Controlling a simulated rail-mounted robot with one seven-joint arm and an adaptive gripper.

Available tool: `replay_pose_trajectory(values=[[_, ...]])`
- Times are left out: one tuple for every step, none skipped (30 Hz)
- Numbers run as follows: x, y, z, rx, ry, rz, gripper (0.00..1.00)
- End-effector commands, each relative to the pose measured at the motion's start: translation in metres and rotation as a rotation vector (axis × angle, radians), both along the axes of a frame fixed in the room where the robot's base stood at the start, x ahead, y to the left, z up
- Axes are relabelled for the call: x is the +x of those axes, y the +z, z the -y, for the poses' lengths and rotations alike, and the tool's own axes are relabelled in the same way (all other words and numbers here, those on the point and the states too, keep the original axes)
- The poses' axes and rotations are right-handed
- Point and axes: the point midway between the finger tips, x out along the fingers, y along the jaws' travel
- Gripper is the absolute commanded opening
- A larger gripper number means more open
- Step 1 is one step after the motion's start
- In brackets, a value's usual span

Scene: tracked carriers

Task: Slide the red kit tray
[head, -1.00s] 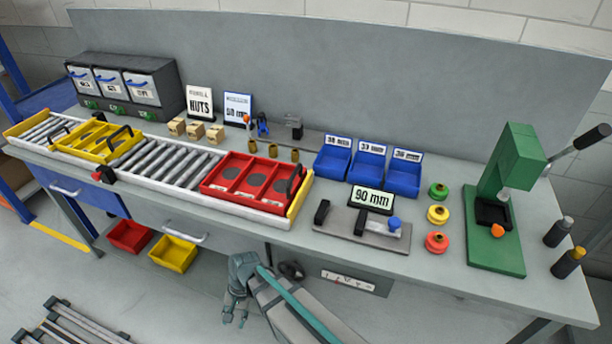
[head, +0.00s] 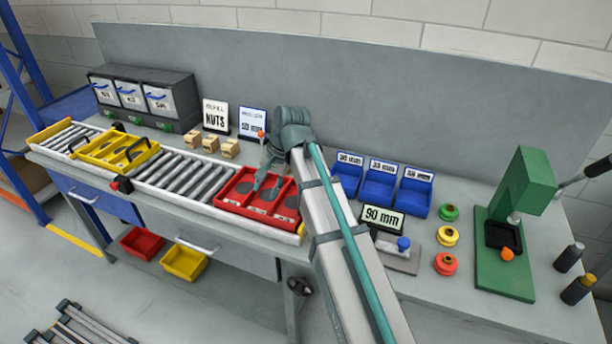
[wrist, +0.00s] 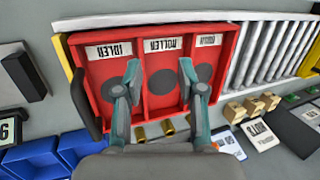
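The red kit tray (head: 235,209) sits on the right end of the roller conveyor in the head view. It has three compartments with dark round recesses and white labels. In the wrist view the tray (wrist: 217,72) fills the upper middle, with a black handle (wrist: 85,105) at its left end. My gripper (head: 266,185) is over the tray, pointing down. In the wrist view my gripper (wrist: 160,72) is open, its two fingers apart and nothing between them. I cannot tell whether the fingertips touch the tray. My arm hides the tray's right end in the head view.
A yellow tray (head: 98,157) stands further left on the rollers (head: 180,178). A red knob stop (head: 121,184) is between the trays at the front rail. Small cartons (head: 210,143), signs and blue bins (head: 380,187) stand behind. Bare rollers lie left of the red tray.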

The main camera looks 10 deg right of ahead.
Motion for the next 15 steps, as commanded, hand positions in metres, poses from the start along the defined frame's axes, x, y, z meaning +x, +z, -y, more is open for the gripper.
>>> replay_pose_trajectory(values=[[0.003, 0.029, 0.033, -0.033, -0.022, 0.009, 0.39], [0.003, 0.038, 0.049, -0.052, -0.031, 0.011, 0.39], [0.002, 0.049, 0.069, -0.075, -0.039, 0.013, 0.39], [0.001, 0.056, 0.082, -0.092, -0.047, 0.012, 0.39], [0.000, 0.063, 0.094, -0.106, -0.054, 0.012, 0.39], [-0.002, 0.070, 0.108, -0.123, -0.060, 0.010, 0.39], [-0.003, 0.074, 0.116, -0.133, -0.065, 0.010, 0.39], [-0.004, 0.078, 0.123, -0.141, -0.069, 0.010, 0.39], [-0.005, 0.081, 0.131, -0.151, -0.071, 0.009, 0.39], [-0.006, 0.083, 0.135, -0.156, -0.073, 0.007, 0.39], [-0.007, 0.083, 0.138, -0.160, -0.076, 0.006, 0.39], [-0.007, 0.084, 0.140, -0.163, -0.077, 0.005, 0.39], [-0.008, 0.083, 0.141, -0.165, -0.078, 0.005, 0.39], [-0.008, 0.082, 0.142, -0.165, -0.078, 0.004, 0.39], [-0.008, 0.079, 0.141, -0.165, -0.078, 0.004, 0.39]])
